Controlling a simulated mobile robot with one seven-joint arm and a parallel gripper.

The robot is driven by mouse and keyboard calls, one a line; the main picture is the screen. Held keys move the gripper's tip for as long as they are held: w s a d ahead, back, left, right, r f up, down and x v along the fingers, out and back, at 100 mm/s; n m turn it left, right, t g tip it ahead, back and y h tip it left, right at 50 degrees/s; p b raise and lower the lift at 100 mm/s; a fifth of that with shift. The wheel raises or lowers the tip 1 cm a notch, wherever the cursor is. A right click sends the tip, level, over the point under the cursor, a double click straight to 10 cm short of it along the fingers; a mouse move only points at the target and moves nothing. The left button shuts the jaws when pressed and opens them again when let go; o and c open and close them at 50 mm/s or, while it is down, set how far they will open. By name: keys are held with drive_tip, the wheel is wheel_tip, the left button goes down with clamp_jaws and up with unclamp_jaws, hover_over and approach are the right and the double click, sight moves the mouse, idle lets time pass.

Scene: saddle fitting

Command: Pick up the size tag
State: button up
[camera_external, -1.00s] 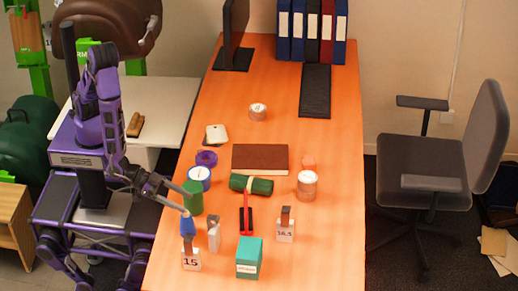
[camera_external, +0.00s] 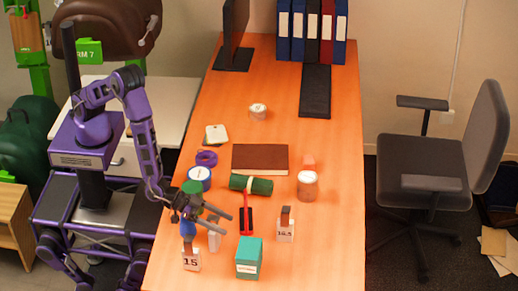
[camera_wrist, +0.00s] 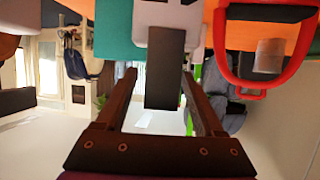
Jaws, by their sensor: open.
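Three white size tags with upright stems stand on the orange table in the external view: one marked 15 (camera_external: 191,261), one that seems to read 16.5 (camera_external: 285,232), and a middle tag (camera_external: 214,241) whose face I cannot read. My gripper (camera_external: 226,225) is open and low over the middle tag, its fingers pointing right. In the wrist view, my open gripper (camera_wrist: 158,74) has a dark stem (camera_wrist: 165,85) between its fingers, with visible gaps on both sides. The white tag body (camera_wrist: 168,22) shows above it. My gripper partly covers the middle tag's stem in the external view.
A teal box (camera_external: 249,259) stands to the right of the middle tag; a red-handled tool (camera_external: 246,222) lies beyond. A blue item (camera_external: 188,230) and a green cylinder (camera_external: 192,187) are close to my gripper. The far table is clearer.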

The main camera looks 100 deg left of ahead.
drive_tip(key=shift+w, duration=0.15)
drive_tip(key=shift+c, duration=0.2)
clamp_jaws()
idle(1.2)
